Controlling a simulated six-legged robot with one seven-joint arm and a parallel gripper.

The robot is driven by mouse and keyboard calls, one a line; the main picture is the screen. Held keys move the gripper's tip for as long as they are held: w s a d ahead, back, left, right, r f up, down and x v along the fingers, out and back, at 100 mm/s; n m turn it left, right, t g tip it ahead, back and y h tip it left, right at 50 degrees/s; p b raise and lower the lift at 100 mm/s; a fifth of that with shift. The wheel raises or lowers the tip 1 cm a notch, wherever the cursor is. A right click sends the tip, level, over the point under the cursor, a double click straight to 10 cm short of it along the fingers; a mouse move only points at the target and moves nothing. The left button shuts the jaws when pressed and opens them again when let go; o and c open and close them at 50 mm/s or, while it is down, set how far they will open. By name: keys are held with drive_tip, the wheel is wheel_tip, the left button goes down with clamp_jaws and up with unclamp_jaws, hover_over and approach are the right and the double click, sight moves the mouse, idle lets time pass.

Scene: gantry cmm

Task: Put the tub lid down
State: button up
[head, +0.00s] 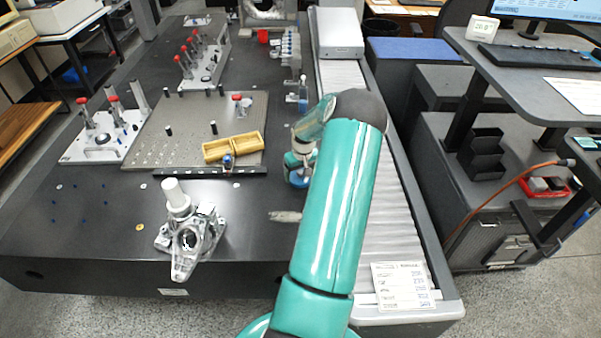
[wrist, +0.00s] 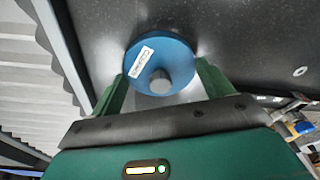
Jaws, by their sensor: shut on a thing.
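The blue round tub lid (wrist: 172,58) shows in the wrist view, with a white label and a grey knob at its middle. My gripper (wrist: 164,84) is shut on it, with one green finger on each side. In the head view a bit of blue, which looks like the lid (head: 297,181), shows below my gripper (head: 299,168), over the dark table near its right edge. My arm hides much of this spot. A pale patch shows by the lid's lower edge in the wrist view, and I cannot tell whether the lid touches anything beneath.
The dark table (head: 95,235) has free room at front left. A metal fixture with a white knob (head: 187,235) stands at its front. A yellow open box (head: 232,147) lies on a perforated plate (head: 190,115). A roller conveyor (head: 395,185) runs along the right.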

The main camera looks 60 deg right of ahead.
sight(302, 180)
drive_tip(key=shift+f, duration=0.1)
drive_tip(key=o, duration=1)
drive_tip(key=r, duration=0.4)
drive_tip(key=s+r, duration=0.1)
drive_tip(key=r, duration=0.3)
drive_tip(key=a+r, duration=0.1)
drive_tip(key=r, duration=0.3)
drive_tip(key=shift+s+r, duration=0.1)
drive_tip(key=shift+s, duration=0.1)
drive_tip(key=shift+a, duration=0.1)
